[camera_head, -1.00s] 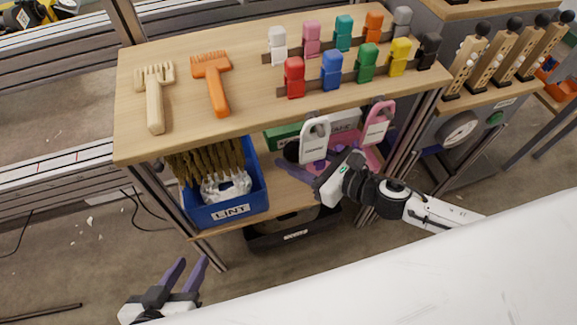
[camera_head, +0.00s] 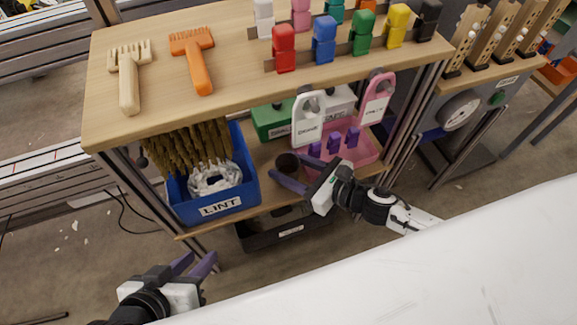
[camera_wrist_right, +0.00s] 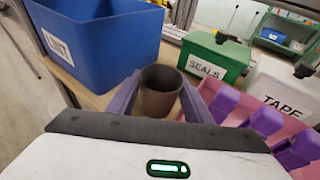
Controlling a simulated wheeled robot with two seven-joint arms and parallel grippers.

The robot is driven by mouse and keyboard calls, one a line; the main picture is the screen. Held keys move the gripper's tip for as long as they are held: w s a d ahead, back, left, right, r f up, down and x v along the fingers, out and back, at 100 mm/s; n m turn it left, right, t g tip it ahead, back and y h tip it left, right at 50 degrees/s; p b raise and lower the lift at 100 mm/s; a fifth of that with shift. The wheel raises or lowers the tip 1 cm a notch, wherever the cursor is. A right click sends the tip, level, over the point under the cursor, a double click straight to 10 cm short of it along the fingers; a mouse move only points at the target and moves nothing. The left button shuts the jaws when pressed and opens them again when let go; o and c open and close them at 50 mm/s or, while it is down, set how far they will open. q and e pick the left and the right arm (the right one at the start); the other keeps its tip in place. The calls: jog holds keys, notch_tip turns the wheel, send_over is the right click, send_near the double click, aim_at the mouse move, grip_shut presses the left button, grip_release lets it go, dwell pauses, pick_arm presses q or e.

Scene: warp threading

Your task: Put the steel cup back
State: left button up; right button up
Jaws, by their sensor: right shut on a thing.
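The steel cup (camera_wrist_right: 160,92) is a dark grey, open-topped cylinder, roughly upright between the two purple fingers of my right gripper (camera_wrist_right: 156,100) in the right wrist view. The fingers are shut on its sides. In the head view the cup (camera_head: 287,163) shows as a dark round shape at the lower shelf (camera_head: 262,160), between the blue bin and the pink tray. I cannot tell whether its base touches the shelf. My left gripper (camera_head: 194,265) is open and empty, low in front of the shelf unit.
A blue LINT bin (camera_head: 220,207) stands left of the cup. A pink tray (camera_head: 362,152) with purple pieces is to the right. A green SEALS box (camera_wrist_right: 213,55) and a white TAPE box (camera_wrist_right: 284,88) are behind. The wooden top board (camera_head: 240,85) overhangs the shelf.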

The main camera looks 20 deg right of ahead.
jog(key=shift+f, duration=0.15)
jog(key=o, duration=0.9)
jog(key=shift+s+d+r, duration=0.1)
jog(key=shift+s+r, duration=0.1)
jog(key=p+v, duration=0.1)
jog(key=v, duration=1)
jog(key=shift+s+d+r+p, duration=0.15)
jog(key=shift+r+p, duration=0.05)
jog(key=shift+p, duration=0.15)
